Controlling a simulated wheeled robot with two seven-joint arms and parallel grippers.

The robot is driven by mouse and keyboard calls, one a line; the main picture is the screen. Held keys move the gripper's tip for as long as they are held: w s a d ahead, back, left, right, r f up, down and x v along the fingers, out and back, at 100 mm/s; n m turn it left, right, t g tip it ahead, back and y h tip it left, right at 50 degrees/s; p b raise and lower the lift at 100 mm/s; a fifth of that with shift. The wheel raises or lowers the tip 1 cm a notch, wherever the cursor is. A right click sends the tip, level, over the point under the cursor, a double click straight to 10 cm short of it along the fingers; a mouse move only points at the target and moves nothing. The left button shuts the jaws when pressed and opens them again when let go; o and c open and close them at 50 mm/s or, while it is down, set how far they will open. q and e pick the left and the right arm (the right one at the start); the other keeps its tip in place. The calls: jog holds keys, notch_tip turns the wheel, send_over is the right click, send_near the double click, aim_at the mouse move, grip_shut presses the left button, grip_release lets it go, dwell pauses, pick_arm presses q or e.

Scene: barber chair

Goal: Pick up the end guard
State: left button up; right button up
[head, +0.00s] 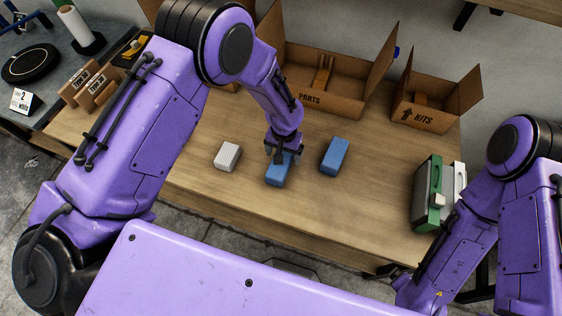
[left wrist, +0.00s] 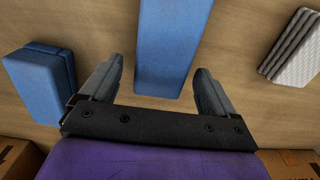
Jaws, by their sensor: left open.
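Three small blocks lie on the wooden table (head: 380,200): a blue block (head: 277,176) under my left gripper, a second blue block (head: 335,155) to its right, and a grey-white block (head: 228,156) to its left. I cannot tell by any label which is the end guard. My left gripper (head: 281,150) is open and empty, pointing down at the middle blue block. In the left wrist view that block (left wrist: 172,45) reaches between the open fingers (left wrist: 158,72); contact cannot be told. The other blue block (left wrist: 38,85) and the ribbed grey-white block (left wrist: 292,45) lie either side.
Open cardboard boxes marked PARTS (head: 342,97) and KITS (head: 428,120) stand at the back. A green case (head: 428,195) stands at the table's right. Table between the blue blocks and the green case is clear.

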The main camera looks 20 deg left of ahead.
pick_arm(q)
jog(key=shift+s+f, duration=0.1)
jog(key=shift+f, duration=0.4)
jog(key=c, duration=1)
jog(key=shift+c, duration=0.2)
jog(key=shift+r, duration=0.15)
